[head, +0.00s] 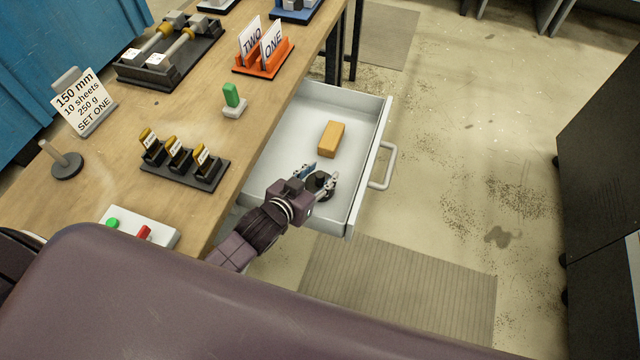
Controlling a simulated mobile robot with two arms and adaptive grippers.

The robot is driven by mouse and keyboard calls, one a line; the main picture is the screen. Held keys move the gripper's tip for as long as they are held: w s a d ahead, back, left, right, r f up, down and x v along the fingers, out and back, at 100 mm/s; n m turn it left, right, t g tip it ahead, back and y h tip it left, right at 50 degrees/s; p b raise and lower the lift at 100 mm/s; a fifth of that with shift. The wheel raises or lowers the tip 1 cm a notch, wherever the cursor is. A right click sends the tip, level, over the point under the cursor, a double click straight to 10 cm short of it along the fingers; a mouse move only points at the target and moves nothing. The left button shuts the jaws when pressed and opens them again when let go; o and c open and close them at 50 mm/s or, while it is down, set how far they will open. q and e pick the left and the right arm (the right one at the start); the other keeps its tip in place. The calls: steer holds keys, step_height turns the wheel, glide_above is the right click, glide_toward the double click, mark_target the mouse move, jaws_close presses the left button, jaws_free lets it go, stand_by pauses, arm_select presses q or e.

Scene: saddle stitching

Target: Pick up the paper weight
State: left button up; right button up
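A dark round piece with a knob on top (319,183), which looks like the paper weight, sits in the near part of the open drawer. My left gripper (319,177) is over it inside the drawer, with its two fingers spread on either side of the knob. I cannot tell whether the fingers touch it. The gripper body hides part of the piece. An orange-brown block (331,139) lies farther back in the same drawer, clear of the gripper. My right gripper is not in view.
The drawer (365,150) is pulled out from the wooden table (125,200), its walls close around my gripper. On the table are a black rack (185,175), a green-handled piece (233,100), an orange card holder (263,59) and a button box (138,228). Floor right of the drawer is clear.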

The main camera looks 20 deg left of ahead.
arm_select(q)
steer(key=shift+c, duration=0.7)
jaws_close()
steer(key=shift+w+r, duration=0.1)
steer(key=shift+r, duration=0.15)
steer(key=shift+r, duration=0.1)
